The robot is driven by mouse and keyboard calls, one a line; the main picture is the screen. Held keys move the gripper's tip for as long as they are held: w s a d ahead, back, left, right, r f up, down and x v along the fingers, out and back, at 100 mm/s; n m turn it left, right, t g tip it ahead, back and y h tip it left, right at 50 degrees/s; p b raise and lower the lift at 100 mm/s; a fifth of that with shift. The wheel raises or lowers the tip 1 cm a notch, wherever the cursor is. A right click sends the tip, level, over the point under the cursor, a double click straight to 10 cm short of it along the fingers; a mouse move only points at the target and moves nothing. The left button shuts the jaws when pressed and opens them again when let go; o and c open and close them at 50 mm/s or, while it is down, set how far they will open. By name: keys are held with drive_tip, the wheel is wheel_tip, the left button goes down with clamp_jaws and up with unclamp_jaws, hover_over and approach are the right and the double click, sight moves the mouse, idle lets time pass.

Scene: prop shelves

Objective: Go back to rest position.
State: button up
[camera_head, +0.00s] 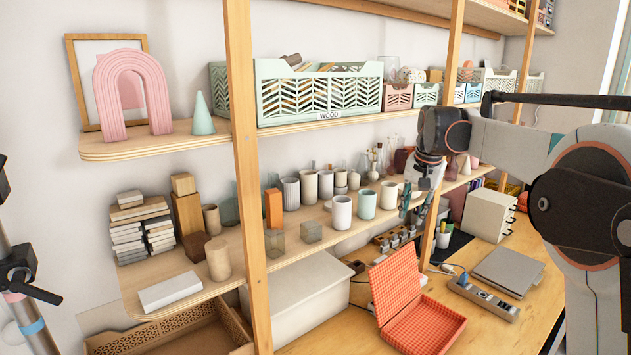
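My gripper (416,202) hangs from my arm at the right of the view, pointing down in front of the middle shelf. Its fingers are dark and sit just right of the pale mugs. The two fingers appear spread apart, with nothing seen between them. My arm reaches in from the right edge, bent at a large joint. The white mug (341,212) and the pale green mug (367,204) stand upright on the middle shelf (290,262), left of the gripper. A cream mug (389,195) stands close beside the fingers; I cannot tell the exact gap.
Wooden posts (246,170) stand in front of the shelves. An open red box (425,322) lies on the desk below, near a power strip (484,298) and a grey laptop-like slab (508,270). A green crate (318,92) stands on the upper shelf. A stand is at the left edge.

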drive_tip(key=s+a+f+n+t+b, duration=0.1)
drive_tip(key=s+a+n+t+b, duration=0.2)
drive_tip(key=s, duration=1.9)
drive_tip(key=s+a+f+n+b, duration=0.1)
drive_tip(key=s+f, duration=0.6)
drive_tip(key=s, duration=0.2)
drive_tip(key=s+a+f+n+t+b, duration=0.1)
drive_tip(key=s+f+n, duration=0.1)
drive_tip(key=s+f, duration=0.5)
drive_tip(key=s, duration=0.2)
drive_tip(key=shift+s+a+n+b, duration=0.3)
drive_tip(key=shift+a+b, duration=0.05)
drive_tip(key=shift+a, duration=0.05)
